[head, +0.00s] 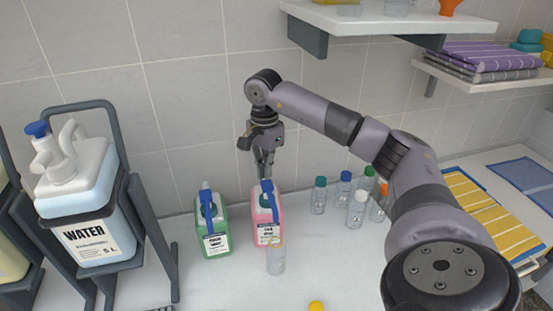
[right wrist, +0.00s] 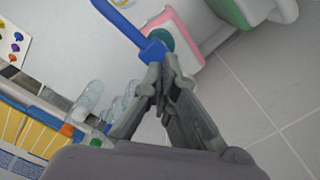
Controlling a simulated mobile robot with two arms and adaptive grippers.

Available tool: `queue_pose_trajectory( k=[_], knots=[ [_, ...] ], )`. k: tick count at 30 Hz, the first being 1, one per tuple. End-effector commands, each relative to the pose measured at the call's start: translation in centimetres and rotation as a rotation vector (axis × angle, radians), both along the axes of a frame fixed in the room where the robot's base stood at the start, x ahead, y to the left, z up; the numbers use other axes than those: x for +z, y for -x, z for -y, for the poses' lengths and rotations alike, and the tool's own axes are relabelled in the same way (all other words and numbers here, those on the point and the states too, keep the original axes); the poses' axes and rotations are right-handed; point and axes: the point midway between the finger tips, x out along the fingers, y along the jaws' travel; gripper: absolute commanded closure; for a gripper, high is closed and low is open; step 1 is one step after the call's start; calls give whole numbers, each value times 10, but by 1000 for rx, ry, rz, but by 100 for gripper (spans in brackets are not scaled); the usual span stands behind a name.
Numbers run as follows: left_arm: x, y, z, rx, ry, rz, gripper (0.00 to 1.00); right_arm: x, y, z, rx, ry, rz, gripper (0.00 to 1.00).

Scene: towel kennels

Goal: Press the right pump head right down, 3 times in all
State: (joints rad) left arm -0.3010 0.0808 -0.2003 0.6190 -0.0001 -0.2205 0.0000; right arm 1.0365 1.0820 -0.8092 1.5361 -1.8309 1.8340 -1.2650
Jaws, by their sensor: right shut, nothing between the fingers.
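Two pump bottles stand side by side on the white counter. The right one is pink (head: 259,228), with a blue pump head (head: 267,188); the left one is green (head: 212,240), also with a blue pump head (head: 206,197). My right gripper (head: 265,172) is shut and empty, pointing down just above the right pump head. In the right wrist view the shut fingertips (right wrist: 160,70) lie close to the blue pump head (right wrist: 152,50) of the pink bottle (right wrist: 180,28); I cannot tell whether they touch. My left gripper is not in view.
A clear container (head: 276,260) stands before the pink bottle. Several capped clear bottles (head: 319,199) stand to the right. A large WATER canister (head: 90,240) sits in a grey rack at left. A shelf (head: 390,22) hangs above my right arm.

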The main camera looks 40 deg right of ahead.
Motion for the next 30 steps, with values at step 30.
queue_pose_trajectory(
  k=[30],
  knots=[
    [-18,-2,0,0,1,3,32,-28,0,0,0,0,-1,100]
  ],
)
